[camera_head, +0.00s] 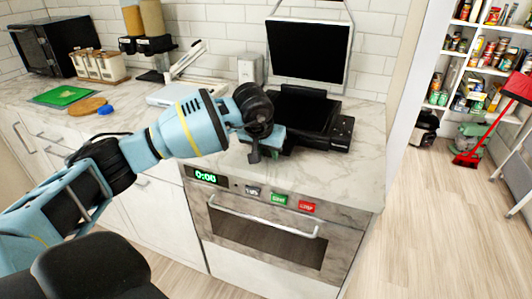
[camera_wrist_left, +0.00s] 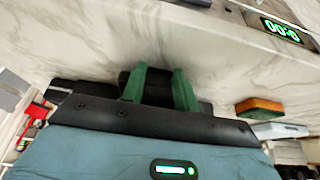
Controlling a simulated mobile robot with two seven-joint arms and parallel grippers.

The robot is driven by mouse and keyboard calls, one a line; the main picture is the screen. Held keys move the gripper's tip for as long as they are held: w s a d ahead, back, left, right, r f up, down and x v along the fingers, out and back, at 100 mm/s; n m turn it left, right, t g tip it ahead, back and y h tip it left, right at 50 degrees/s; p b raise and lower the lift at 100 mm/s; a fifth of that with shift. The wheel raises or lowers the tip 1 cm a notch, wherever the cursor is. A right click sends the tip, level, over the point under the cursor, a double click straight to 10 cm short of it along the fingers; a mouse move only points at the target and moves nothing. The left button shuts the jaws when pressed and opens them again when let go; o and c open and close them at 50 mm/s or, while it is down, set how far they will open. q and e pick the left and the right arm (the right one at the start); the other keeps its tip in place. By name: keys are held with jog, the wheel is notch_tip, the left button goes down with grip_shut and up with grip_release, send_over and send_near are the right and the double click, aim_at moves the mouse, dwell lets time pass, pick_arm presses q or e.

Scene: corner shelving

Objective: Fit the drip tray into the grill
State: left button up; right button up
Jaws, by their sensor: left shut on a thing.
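The grill (camera_head: 305,115) is a black appliance on the marble counter, with a control panel on its right side. A large dark panel in a pale frame, apparently its raised lid (camera_head: 308,52), stands behind it. My left gripper (camera_head: 255,153) is at the grill's front left corner, pointing down to the counter. In the left wrist view its green fingers (camera_wrist_left: 159,88) are shut on a small black piece, apparently the drip tray (camera_wrist_left: 127,82). Most of the tray is hidden by the gripper, and I cannot tell whether it touches the grill. My right gripper is out of view.
An oven (camera_head: 268,235) with a lit display is below the counter. A white scale-like device (camera_head: 172,95) and a toaster-like box (camera_head: 250,68) stand left of the grill. Green and brown boards (camera_head: 62,95) lie farther left. An orange-green sponge (camera_wrist_left: 260,106) shows in the wrist view.

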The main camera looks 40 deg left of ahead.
pick_arm(q)
jog(key=shift+w+a+b, duration=0.3)
jog(key=shift+w+b, duration=0.15)
jog(key=shift+w, duration=0.8)
jog(key=shift+w+a+b, duration=0.3)
jog(key=shift+w+b, duration=0.15)
jog(key=shift+w, duration=0.85)
jog(key=shift+w+a+b, duration=0.3)
jog(key=shift+w+b, duration=0.15)
jog(key=shift+w, duration=0.8)
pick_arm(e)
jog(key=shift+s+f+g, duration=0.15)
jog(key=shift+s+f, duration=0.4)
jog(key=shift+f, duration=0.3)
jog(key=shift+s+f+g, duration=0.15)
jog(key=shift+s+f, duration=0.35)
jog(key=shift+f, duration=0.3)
pick_arm(q)
jog(key=o, duration=1.2)
jog(key=v, duration=0.6)
jog(key=shift+r, duration=0.25)
jog(key=shift+s+d+r, duration=0.1)
jog(key=shift+s+r, duration=0.25)
jog(key=shift+r, duration=0.3)
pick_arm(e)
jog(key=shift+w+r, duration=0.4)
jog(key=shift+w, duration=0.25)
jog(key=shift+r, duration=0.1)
